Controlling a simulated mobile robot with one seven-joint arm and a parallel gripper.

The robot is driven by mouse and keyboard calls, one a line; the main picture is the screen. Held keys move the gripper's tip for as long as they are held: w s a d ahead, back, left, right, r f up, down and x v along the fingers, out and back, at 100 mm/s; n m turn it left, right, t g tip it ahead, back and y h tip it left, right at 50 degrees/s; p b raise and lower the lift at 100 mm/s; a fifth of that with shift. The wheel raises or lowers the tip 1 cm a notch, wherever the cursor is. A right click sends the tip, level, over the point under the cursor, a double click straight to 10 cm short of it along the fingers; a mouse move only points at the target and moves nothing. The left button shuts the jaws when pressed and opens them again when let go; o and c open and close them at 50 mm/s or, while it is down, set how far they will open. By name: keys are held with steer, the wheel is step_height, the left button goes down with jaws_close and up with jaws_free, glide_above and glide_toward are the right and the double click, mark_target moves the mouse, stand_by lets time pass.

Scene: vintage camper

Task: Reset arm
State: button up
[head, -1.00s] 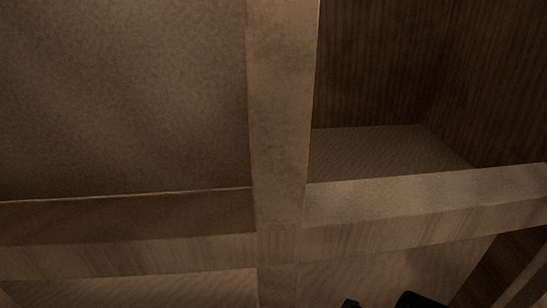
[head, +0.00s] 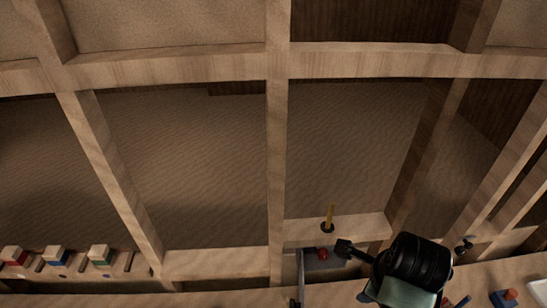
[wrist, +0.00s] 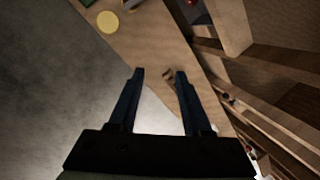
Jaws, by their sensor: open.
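My gripper (wrist: 160,72) shows in the wrist view with its two dark fingers apart and nothing between them. Below it are a pale wooden surface and a grey area that looks like floor. In the head view my dark arm (head: 418,262) shows at the lower right, beside the wooden frame. The fingertips cannot be made out clearly in the head view.
Wooden posts and a beam (head: 180,65) frame the compartments in the head view. A yellow stick on a dark base (head: 330,217) and a red item (head: 323,254) are left of my arm. Several coloured blocks (head: 55,258) line the lower left. A yellow disc (wrist: 108,21) lies at the wrist view's upper left.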

steer(key=w+a+r+n+t+h+b, duration=0.2)
steer(key=w+r+n+t+b, duration=0.35)
steer(key=w, duration=0.55)
steer(key=w+a+r+n+t+b, duration=0.1)
steer(key=a+r+n+t, duration=0.15)
steer(key=r, duration=0.35)
steer(key=w+a+r+n+t+b, duration=0.1)
steer(key=a+r+n+t, duration=0.1)
steer(key=r+n+t, duration=0.3)
steer(key=s+a+r+n+t+b, duration=0.3)
steer(key=a+r+n, duration=0.1)
steer(key=r, duration=0.4)
steer(key=s+a+r+n+t+b, duration=0.2)
steer(key=a+r+n+t, duration=0.15)
steer(key=r, duration=0.45)
steer(key=s+a+r+n+t+y+b, duration=0.2)
steer(key=s+a+r+n+t, duration=0.2)
steer(key=s+r, duration=0.4)
steer(key=shift+s+a+n+y, duration=0.3)
steer(key=shift+s+a+n, duration=0.25)
steer(key=shift+s, duration=0.3)
steer(key=shift+s, duration=0.1)
